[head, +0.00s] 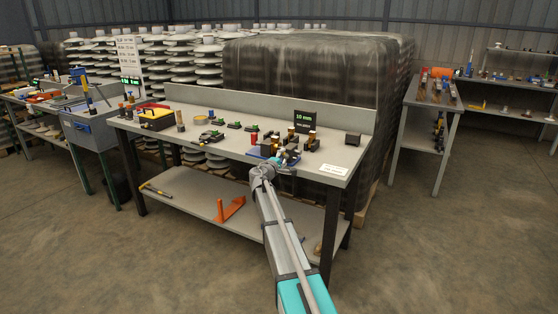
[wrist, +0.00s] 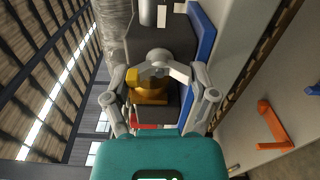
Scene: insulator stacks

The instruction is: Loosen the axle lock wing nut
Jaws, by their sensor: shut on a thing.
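My gripper (head: 284,166) is at the front edge of the bench, against a small fixture with a blue base (head: 258,155). In the wrist view, the two grey fingers of my gripper (wrist: 160,70) close in from both sides on a grey rounded piece (wrist: 158,57), which appears to be the wing nut. A dark block (wrist: 160,38) and a blue plate (wrist: 203,45) of the fixture lie around it. A brass-yellow part (wrist: 150,90) shows between the fingers. The fingers partly hide the contact, and the nut's wings cannot be made out clearly.
The bench (head: 225,142) holds several small tools and a dark display (head: 308,121) behind the fixture. An orange item (head: 229,209) lies on the lower shelf. A wrapped pallet (head: 310,75) stands behind the bench. Open floor lies in front.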

